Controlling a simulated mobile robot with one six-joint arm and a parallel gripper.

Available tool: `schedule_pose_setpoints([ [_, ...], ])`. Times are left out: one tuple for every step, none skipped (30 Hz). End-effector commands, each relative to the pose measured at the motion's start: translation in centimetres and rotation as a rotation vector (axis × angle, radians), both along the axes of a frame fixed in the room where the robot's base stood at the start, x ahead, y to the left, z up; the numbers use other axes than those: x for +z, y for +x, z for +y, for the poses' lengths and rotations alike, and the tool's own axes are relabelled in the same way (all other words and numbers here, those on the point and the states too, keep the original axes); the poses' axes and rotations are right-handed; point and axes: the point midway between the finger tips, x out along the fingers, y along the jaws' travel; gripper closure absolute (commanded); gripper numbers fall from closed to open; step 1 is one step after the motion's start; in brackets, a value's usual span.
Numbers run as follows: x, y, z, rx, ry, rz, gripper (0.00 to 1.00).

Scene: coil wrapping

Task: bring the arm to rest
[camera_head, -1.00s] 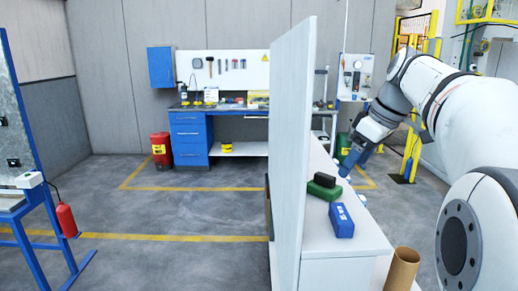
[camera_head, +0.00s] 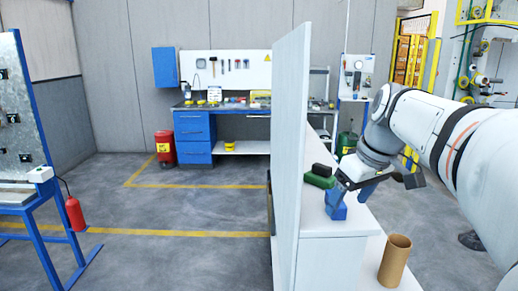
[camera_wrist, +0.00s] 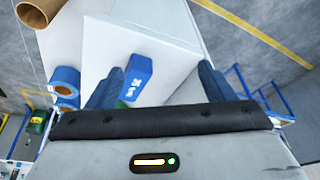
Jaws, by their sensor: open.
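My gripper (camera_head: 352,197) is over the white counter (camera_head: 326,228), close to the blue block in the head view. In the wrist view my gripper (camera_wrist: 158,75) is open, its two blue fingers spread wide apart. The blue block (camera_wrist: 137,80) with white marks appears between them, nearer the left finger; it is not clamped. In the head view the blue block (camera_head: 337,213) is partly hidden by a finger. The dark green block (camera_head: 319,180) lies just behind it, and a sliver of green (camera_wrist: 121,103) shows in the wrist view.
A tall white panel (camera_head: 290,150) stands along the counter's left side. An open cardboard tube (camera_head: 395,262) stands at the front right and shows in the wrist view (camera_wrist: 38,10). Blue rolls (camera_wrist: 66,80) lie left of the fingers.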

Motion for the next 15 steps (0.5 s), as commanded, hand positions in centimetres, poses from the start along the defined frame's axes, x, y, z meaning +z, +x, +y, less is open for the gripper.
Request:
schedule_pose_setpoints([
  [-1.0, -1.1, 0.5, -0.031, -0.003, 0.01, 0.24],
  [-1.6, -1.7, 0.8, -0.055, -0.007, 0.013, 0.24],
  [-2.6, -2.6, 1.2, -0.09, -0.01, 0.021, 0.24],
  [-3.4, -3.4, 1.4, -0.119, -0.014, 0.026, 0.24],
  [-4.4, -4.3, 1.7, -0.151, -0.019, 0.03, 0.24],
  [-5.8, -5.6, 2.1, -0.195, -0.024, 0.034, 0.24],
  [-6.9, -6.7, 2.4, -0.23, -0.028, 0.037, 0.24],
  [-8.0, -7.7, 2.7, -0.263, -0.032, 0.039, 0.24],
  [-9.5, -9.1, 3.0, -0.308, -0.036, 0.04, 0.24],
  [-10.5, -10.0, 3.1, -0.336, -0.04, 0.04, 0.24],
  [-11.5, -10.9, 3.3, -0.365, -0.042, 0.041, 0.24],
  [-12.7, -12.0, 3.4, -0.396, -0.045, 0.039, 0.24],
  [-13.5, -12.7, 3.5, -0.419, -0.045, 0.037, 0.24],
  [-14.3, -13.4, 3.6, -0.438, -0.047, 0.036, 0.24],
  [-15.1, -14.1, 3.6, -0.46, -0.047, 0.034, 0.24],
])
